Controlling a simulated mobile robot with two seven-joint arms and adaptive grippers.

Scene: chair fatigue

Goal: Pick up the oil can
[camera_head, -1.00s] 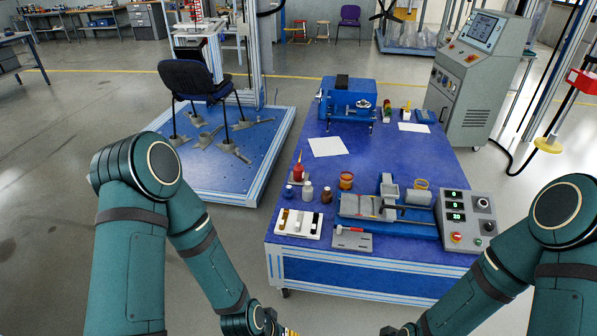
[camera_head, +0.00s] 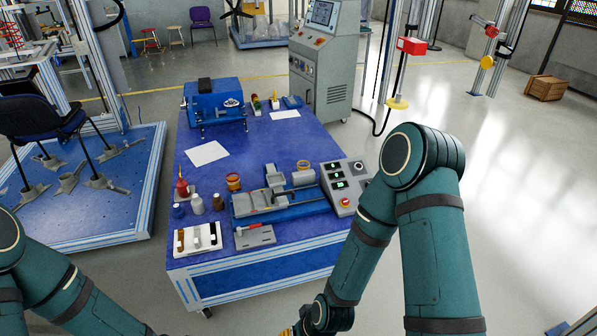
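The oil can (camera_head: 182,188) is a small red can with a thin upright spout. It stands upright at the left side of the blue table (camera_head: 290,150), behind several small bottles. My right arm comes in from the right, and only a sliver of my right gripper (camera_head: 288,332) shows at the bottom edge, below and apart from the table; its fingers are mostly cut off. My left arm passes through the lower left corner and its gripper is out of the picture. Neither arm touches the can.
A dark blue bottle (camera_head: 178,211), a white bottle (camera_head: 197,205) and a brown bottle (camera_head: 218,202) stand close in front of the can. An orange-brown jar (camera_head: 233,181) and a grey-blue fixture (camera_head: 250,203) are to its right. A white paper (camera_head: 207,153) lies behind.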

